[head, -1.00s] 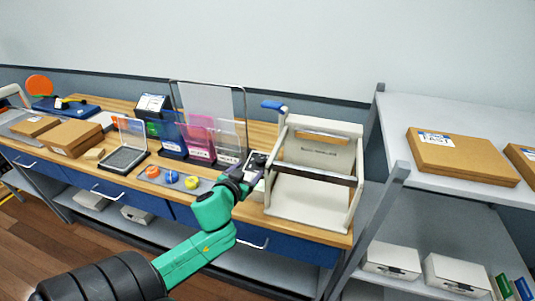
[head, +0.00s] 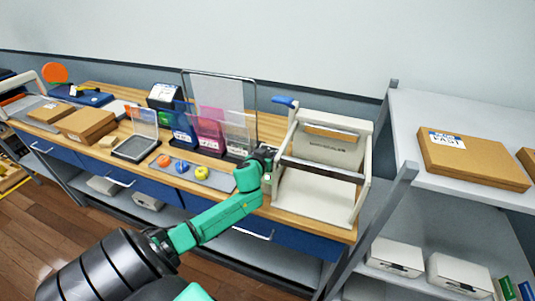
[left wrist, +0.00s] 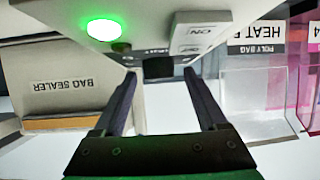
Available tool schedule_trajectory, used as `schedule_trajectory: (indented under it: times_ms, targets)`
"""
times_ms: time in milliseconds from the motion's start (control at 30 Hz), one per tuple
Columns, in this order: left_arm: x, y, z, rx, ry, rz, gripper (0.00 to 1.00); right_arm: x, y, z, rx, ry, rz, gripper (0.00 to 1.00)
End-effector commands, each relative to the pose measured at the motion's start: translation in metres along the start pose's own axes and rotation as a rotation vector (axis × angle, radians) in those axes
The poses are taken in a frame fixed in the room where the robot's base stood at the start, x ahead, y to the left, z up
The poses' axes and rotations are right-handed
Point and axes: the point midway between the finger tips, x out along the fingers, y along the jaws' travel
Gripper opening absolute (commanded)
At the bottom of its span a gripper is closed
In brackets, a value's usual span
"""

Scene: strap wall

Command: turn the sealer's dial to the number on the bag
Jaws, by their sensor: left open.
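The bag sealer (head: 318,205), a cream frame with a blue-tipped lever, stands on the wooden bench in the head view. My left gripper (head: 266,156) is at its left side. In the left wrist view, upside down, the sealer (left wrist: 60,70) shows a lit green lamp and an "ON" switch. A dark knob, probably the dial (left wrist: 158,68), lies between the tips of my open left gripper (left wrist: 159,76); contact and its setting cannot be told. A clear bag holder (left wrist: 262,95) carries a label reading "POLY BAG" and "HEAT", its number partly hidden. My right gripper is out of view.
Blue and pink bag holders (head: 208,128) stand left of the sealer. A grey tray (head: 215,180) with orange, blue and yellow knobs lies in front of them. A grey shelf (head: 400,130) with a cardboard box (head: 470,158) stands close on the right.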

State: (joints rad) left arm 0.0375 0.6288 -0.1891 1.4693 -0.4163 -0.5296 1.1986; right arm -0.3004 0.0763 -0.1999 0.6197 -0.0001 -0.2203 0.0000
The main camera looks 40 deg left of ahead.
Motion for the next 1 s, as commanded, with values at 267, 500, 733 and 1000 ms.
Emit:
schedule_trajectory:
  times_ms: [267,500,733,1000]
  targets:
    - [0.0,0.0,0.0,0.001,0.0,0.001,0.44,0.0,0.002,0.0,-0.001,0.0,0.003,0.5]
    - [0.0,0.0,0.0,0.005,-0.001,0.006,0.0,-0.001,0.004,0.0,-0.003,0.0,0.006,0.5]
    - [-0.002,-0.004,-0.004,0.112,-0.006,0.176,0.0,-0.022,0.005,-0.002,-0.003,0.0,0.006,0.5]
    - [0.0,-0.005,0.0,0.217,-0.002,0.357,0.0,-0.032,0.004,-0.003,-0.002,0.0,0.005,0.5]
